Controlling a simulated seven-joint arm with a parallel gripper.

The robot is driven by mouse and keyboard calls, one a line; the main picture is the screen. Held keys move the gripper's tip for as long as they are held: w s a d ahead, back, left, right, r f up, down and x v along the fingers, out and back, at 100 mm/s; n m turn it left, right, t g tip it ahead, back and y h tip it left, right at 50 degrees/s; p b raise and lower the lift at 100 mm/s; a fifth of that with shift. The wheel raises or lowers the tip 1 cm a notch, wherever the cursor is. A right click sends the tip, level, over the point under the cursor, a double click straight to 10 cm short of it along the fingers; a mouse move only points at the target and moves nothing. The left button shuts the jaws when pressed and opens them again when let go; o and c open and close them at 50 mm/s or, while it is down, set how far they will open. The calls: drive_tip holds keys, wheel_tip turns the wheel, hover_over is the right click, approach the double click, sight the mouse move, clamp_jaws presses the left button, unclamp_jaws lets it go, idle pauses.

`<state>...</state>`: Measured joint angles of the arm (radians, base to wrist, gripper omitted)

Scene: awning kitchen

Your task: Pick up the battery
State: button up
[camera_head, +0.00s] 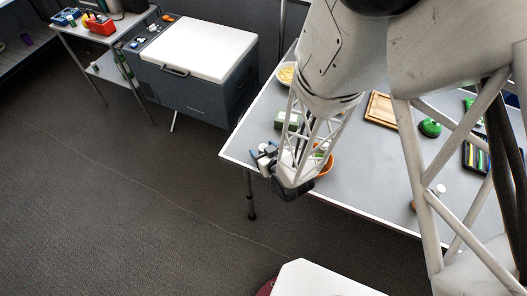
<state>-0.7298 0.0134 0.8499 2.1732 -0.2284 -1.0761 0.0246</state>
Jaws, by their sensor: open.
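My gripper (262,155) is open, at the front left corner of the grey table (365,185). Its small blue-grey fingers point left, close to the table edge. I cannot see whether anything lies between or under them. I cannot pick out a battery for certain in this view. Several small items on the table and on the cooler are too small to name, and my arm hides part of the tabletop.
A green box (287,120), a bowl of yellow food (287,75) and an orange bowl (327,164) stand close around my gripper. A wooden board (380,109) lies farther right. A white-lidded cooler (200,48) stands behind. The floor at left is mostly clear.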

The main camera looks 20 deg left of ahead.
drive_tip(key=shift+c, duration=0.4)
drive_tip(key=c, duration=1)
